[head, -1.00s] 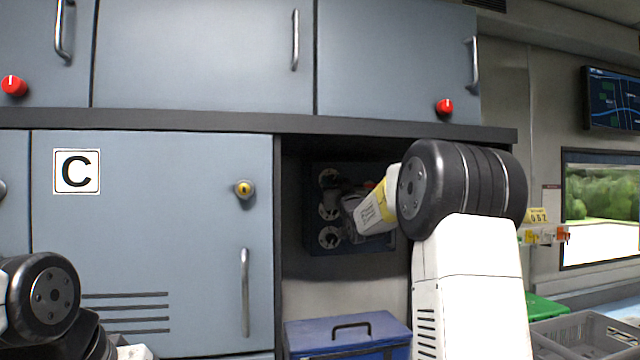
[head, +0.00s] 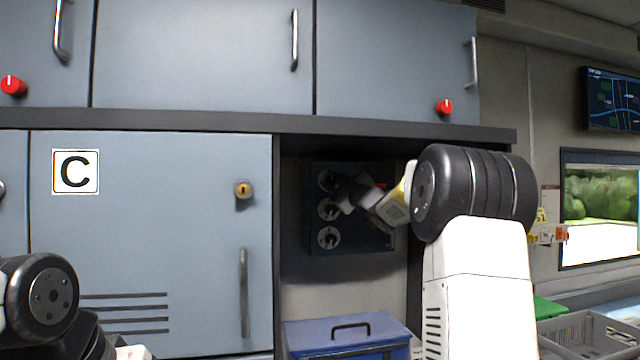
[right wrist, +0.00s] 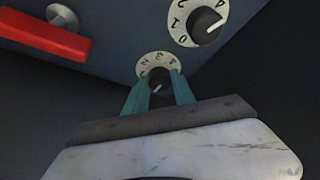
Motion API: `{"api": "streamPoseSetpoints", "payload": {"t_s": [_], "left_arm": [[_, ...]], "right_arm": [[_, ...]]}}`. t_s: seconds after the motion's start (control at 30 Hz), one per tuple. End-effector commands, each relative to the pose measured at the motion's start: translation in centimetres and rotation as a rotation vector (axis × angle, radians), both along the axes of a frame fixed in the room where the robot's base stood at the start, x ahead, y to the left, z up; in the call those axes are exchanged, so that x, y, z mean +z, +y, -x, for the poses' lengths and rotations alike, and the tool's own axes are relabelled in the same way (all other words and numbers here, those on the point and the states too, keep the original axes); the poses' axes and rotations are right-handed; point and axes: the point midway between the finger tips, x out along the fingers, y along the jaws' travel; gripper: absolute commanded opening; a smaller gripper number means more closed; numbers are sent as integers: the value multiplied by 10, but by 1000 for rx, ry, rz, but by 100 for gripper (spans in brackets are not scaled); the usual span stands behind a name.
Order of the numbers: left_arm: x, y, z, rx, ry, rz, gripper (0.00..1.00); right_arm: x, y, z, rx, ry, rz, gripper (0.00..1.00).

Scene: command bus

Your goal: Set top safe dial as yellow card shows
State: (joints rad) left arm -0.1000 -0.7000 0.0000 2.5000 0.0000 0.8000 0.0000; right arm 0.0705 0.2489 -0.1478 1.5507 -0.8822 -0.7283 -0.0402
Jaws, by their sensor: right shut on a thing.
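The bottom dial (head: 329,237) is clear. My left gripper is out of view.
A red handle (right wrist: 45,35) and a round silver knob (right wrist: 62,16) are on the safe panel. A blue box (head: 345,335) stands below the recess. A grey crate (head: 590,325) is at lower right. Cabinet doors surround the recess on the left and above.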

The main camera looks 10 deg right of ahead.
Motion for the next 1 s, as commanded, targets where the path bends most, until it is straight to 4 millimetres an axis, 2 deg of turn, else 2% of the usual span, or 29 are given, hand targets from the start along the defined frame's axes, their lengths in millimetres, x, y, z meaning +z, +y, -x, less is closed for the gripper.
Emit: {"api": "streamPoseSetpoints", "payload": {"t_s": [0.5,0.53,0.63,1.0], "left_arm": [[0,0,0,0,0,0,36],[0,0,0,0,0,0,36],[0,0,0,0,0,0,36],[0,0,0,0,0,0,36]], "right_arm": [[-1,0,0,1,0,22,0],[-1,0,0,1,0,22,32],[-1,0,0,1,1,21,52],[-1,-1,3,-1,0,21,52]]}}
